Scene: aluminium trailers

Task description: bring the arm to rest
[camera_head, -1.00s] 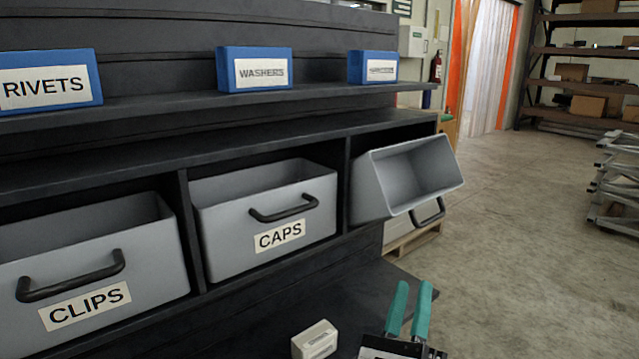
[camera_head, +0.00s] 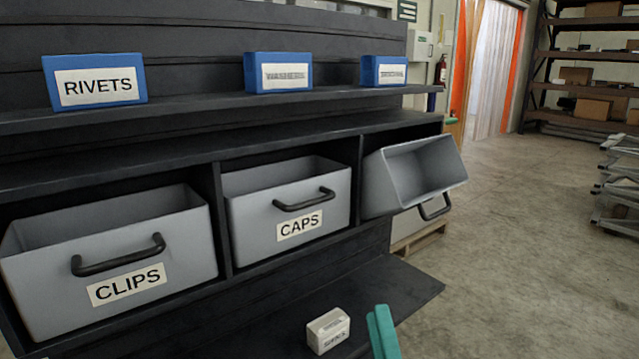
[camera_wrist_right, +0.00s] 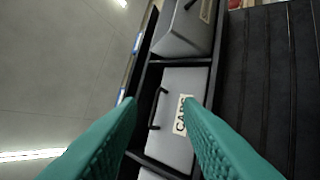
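My right gripper (camera_head: 383,332) shows at the bottom edge of the head view, to the right of a small white labelled box (camera_head: 328,331) and apart from the bins. Its teal fingers overlap there and the rest is cut off. In the right wrist view, the fingers of my right gripper (camera_wrist_right: 163,108) stand wide apart with nothing held between them. The grey CAPS bin (camera_wrist_right: 180,82) shows beyond the fingers. My left gripper is in neither view.
Grey bins CLIPS (camera_head: 110,262), CAPS (camera_head: 255,221) and a tilted open bin (camera_head: 425,175) sit in a dark rack. Blue boxes, including RIVETS (camera_head: 95,80), stand on the shelf above. The white box rests on a dark lower ledge (camera_head: 400,285). Concrete floor (camera_head: 520,250) at right is open.

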